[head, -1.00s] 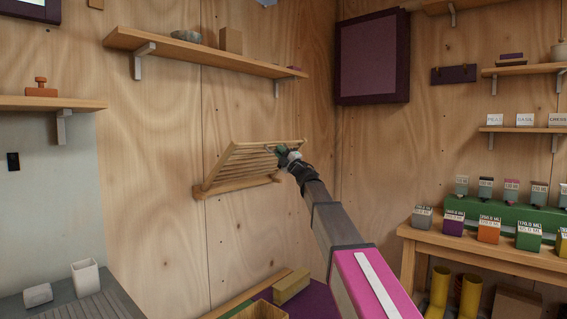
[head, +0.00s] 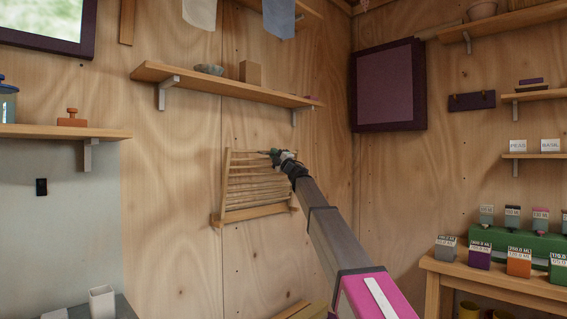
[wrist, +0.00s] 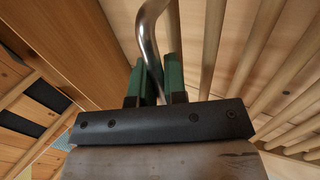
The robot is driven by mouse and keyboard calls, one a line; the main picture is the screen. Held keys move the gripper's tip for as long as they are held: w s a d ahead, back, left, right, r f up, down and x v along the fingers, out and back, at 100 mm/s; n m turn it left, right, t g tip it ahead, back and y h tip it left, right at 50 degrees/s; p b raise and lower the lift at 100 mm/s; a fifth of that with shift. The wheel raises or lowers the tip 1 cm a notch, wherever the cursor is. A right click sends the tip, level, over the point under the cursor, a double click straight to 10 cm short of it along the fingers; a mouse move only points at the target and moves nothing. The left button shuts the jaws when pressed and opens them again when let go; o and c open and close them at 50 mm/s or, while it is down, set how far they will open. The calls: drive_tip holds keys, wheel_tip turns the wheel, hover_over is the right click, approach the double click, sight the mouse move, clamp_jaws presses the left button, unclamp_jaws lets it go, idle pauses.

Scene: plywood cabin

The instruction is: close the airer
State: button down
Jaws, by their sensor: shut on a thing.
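The wooden airer (head: 255,187) is a slatted rack on the plywood wall, below the long shelf. Its frame now stands steep, close to upright against the wall, with its lower bar (head: 262,212) along the bottom. My gripper (head: 275,154) is at the top right of the rack. In the wrist view the green fingers (wrist: 160,80) are shut on a curved metal handle (wrist: 150,38). The airer's wooden rods (wrist: 262,60) fan out at the right of that view. In the head view the handle is mostly hidden by my gripper.
A long shelf (head: 220,88) with a bowl (head: 209,70) and a wooden block (head: 250,73) is above the airer. Cloths (head: 279,18) hang higher up. A dark purple panel (head: 388,88) is on the wall to the right.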

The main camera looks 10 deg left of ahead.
sight(266, 151)
drive_tip(key=shift+w+a+r, duration=0.2)
drive_tip(key=shift+w+a, duration=0.35)
drive_tip(key=shift+a, duration=0.2)
drive_tip(key=shift+w+a+r, duration=0.25)
drive_tip(key=shift+w+a, duration=0.35)
drive_tip(key=shift+a, duration=0.1)
drive_tip(key=shift+w+a+r, duration=0.2)
drive_tip(key=shift+w+a, duration=0.35)
drive_tip(key=shift+a, duration=0.2)
drive_tip(key=c, duration=1.2)
unclamp_jaws()
drive_tip(key=v, duration=1)
drive_tip(key=shift+s+d+f, duration=0.2)
drive_tip(key=shift+d, duration=0.05)
